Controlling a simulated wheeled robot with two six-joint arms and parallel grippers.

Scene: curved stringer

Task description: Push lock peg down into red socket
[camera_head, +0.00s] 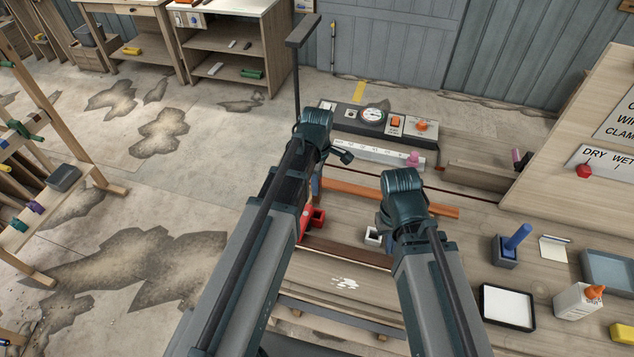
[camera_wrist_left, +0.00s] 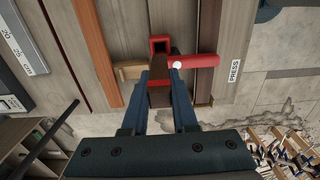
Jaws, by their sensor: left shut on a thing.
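In the left wrist view, my left gripper (camera_wrist_left: 162,84) is shut on a dark brown piece (camera_wrist_left: 160,68), which seems to be the lock peg. The piece stands over a red socket (camera_wrist_left: 160,42) with an open square top. Red also shows below the piece, between the fingers. I cannot tell how deep the piece sits. A red handle (camera_wrist_left: 203,61) points right beside it, near a PRESS label (camera_wrist_left: 234,71). In the head view, my left arm partly covers a red part (camera_head: 316,218).
Orange-brown wood strips (camera_head: 425,205) lie across the bench. A control panel (camera_head: 380,121) with a gauge and a white ruler (camera_head: 368,152) stand behind. A blue peg in a block (camera_head: 515,238), a dark-edged white tray (camera_head: 507,306) and a glue bottle (camera_head: 578,301) are at the right.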

